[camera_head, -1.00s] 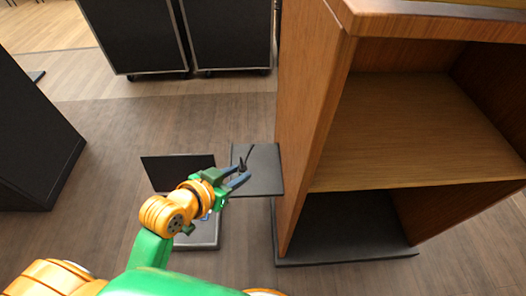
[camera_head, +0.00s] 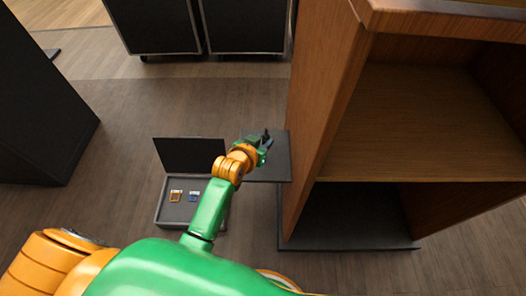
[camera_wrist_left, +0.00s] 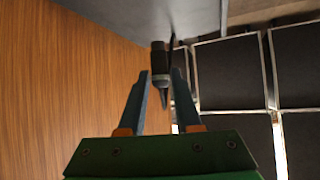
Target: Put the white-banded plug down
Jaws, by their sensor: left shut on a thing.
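The white-banded plug (camera_wrist_left: 159,62) is a dark cylinder with a paler band and a narrow tapered end, seen in the left wrist view. My left gripper (camera_wrist_left: 160,82) is shut on it, its two blue-grey fingers at either side of the plug. In the head view my left gripper (camera_head: 265,140) is over the dark side shelf (camera_head: 276,171) on the wooden lectern. The plug is too small and dark there to make out its band. Whether the plug touches the shelf, I cannot tell. My right gripper is out of view.
The wooden lectern (camera_head: 325,110) stands right of the shelf. An open case (camera_head: 190,212) with a raised black lid (camera_head: 190,153) lies left of it, holding an orange item (camera_head: 176,196) and a blue item (camera_head: 194,197). Black wheeled cases (camera_head: 245,25) stand behind.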

